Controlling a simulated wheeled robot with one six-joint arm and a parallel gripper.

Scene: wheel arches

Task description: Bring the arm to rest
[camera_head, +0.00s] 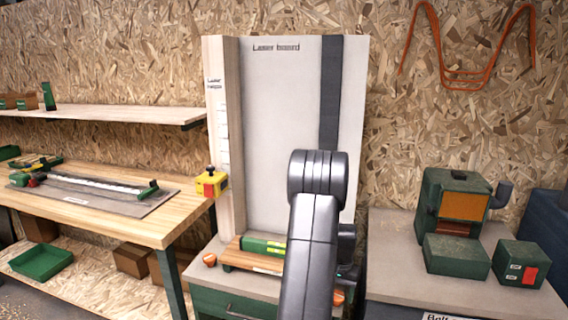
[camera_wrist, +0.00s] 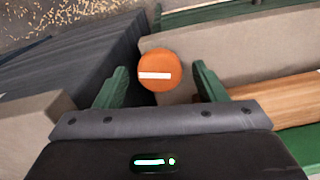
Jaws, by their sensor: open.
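My arm (camera_head: 312,235) rises in front of the laser board in the head view, bent at the top. My gripper (camera_wrist: 161,68) shows in the wrist view with its two green fingers apart and nothing clamped between them. An orange round piece with a white stripe (camera_wrist: 158,82) appears between the fingertips, with gaps to both fingers. How far it lies beyond them I cannot tell. In the head view my gripper is hidden behind the arm.
The laser board (camera_head: 283,130) stands upright behind the arm. A wooden block with a green level (camera_head: 262,246) and an orange knob (camera_head: 209,259) lie at its foot. A workbench (camera_head: 120,222) is left; a bench with a green machine (camera_head: 455,215) and green boxes is right.

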